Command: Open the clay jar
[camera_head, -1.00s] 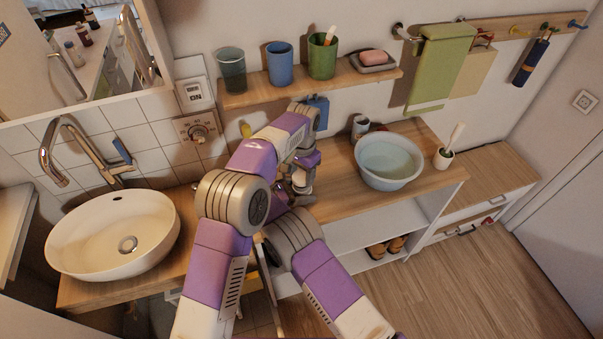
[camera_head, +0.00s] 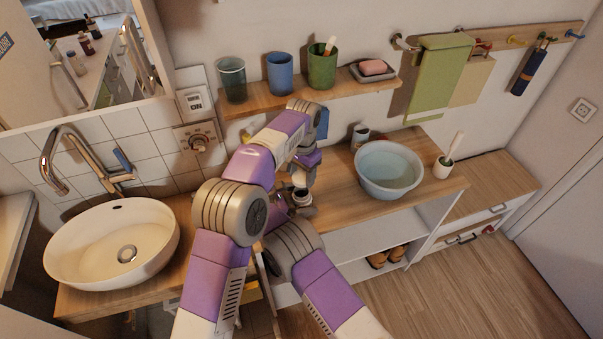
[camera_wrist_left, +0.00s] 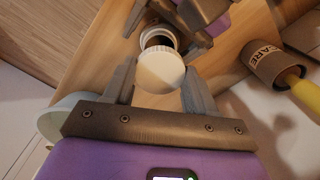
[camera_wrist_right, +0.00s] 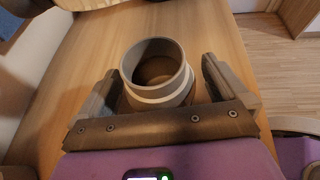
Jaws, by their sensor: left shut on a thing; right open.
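The jar (camera_wrist_right: 160,92) stands on the wooden counter, pale and round, with its mouth uncovered and a dark inside. Its open rim also shows in the left wrist view (camera_wrist_left: 158,35) and in the head view (camera_head: 301,196). My left gripper (camera_wrist_left: 160,80) is shut on the round whitish lid (camera_wrist_left: 160,73), held apart from the jar's mouth. My right gripper (camera_wrist_right: 158,82) is open, with one finger on each side of the jar. In the head view my arms hide most of both grippers and the lid.
A blue basin (camera_head: 388,168) and a white cup with a brush (camera_head: 444,167) stand right on the counter (camera_head: 340,205). A shelf (camera_head: 330,88) with cups hangs above; the sink (camera_head: 100,240) is left.

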